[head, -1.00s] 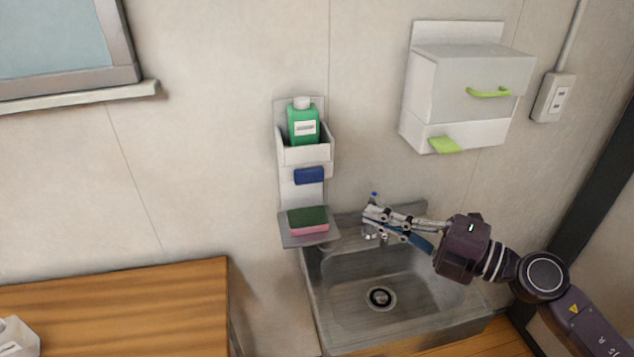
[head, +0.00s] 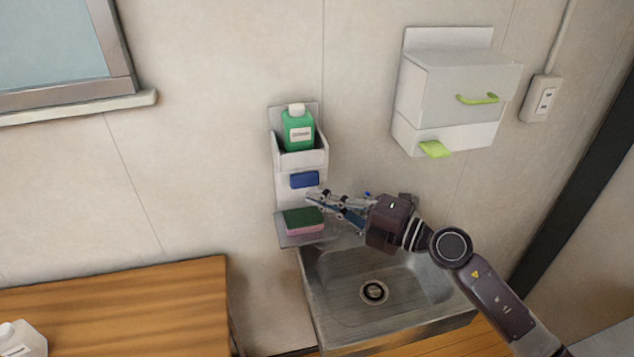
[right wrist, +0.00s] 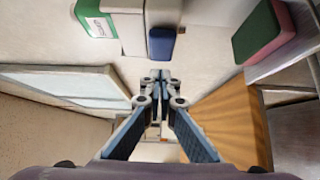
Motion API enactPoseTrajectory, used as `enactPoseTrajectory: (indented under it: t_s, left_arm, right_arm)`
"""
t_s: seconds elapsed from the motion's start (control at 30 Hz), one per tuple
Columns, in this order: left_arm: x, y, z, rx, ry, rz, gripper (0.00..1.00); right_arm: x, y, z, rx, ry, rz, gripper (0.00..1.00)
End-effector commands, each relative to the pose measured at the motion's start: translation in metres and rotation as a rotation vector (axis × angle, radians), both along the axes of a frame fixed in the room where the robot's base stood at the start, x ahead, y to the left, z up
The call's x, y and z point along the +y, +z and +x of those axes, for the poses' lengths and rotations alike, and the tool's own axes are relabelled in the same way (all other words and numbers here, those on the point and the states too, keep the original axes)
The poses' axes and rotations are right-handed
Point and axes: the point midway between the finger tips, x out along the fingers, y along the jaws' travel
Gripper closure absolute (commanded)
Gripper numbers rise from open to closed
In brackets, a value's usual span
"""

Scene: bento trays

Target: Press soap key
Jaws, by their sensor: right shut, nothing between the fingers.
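A green soap bottle (head: 298,131) with a white cap stands in a grey-white wall holder (head: 304,160). A blue key (head: 305,180) sits on the front of the holder below the bottle. My right gripper (head: 312,198) is shut and empty, its fingertips just below and right of the key in the head view. In the right wrist view the blue key (right wrist: 161,44) lies just above the closed fingertips (right wrist: 160,76); I cannot tell whether they touch. The green bottle (right wrist: 96,18) is partly cut off there. My left gripper is not in view.
A green and pink sponge (head: 304,221) lies on the holder's lower shelf, close below my right gripper. A metal sink (head: 340,300) is under my right arm. A white wall box (head: 460,90) hangs at right. A wooden counter (head: 120,300) stands at left.

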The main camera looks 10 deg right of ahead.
Motion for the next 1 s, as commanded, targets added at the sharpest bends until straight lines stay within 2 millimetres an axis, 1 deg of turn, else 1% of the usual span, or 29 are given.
enactPoseTrajectory:
  t_s: [0.03,0.2,0.33,0.7,0.77,1.0]
  left_arm:
    - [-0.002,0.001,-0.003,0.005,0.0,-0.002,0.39]
    - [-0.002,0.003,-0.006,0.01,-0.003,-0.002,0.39]
    - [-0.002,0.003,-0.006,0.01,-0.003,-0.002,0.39]
    - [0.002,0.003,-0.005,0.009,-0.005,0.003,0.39]
    - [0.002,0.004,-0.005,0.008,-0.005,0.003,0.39]
    - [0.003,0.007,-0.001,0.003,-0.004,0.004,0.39]
  right_arm:
    - [0.0,0.001,0.008,0.0,0.0,0.003,1.0]
    - [0.0,-0.001,0.022,0.001,0.001,0.001,1.0]
    - [0.0,-0.001,0.027,0.001,0.001,0.001,1.0]
    - [0.0,-0.001,0.028,0.001,0.001,0.0,1.0]
    - [-0.001,-0.001,0.031,0.001,0.001,0.001,1.0]
    - [-0.001,0.0,0.053,0.001,-0.002,0.001,1.0]
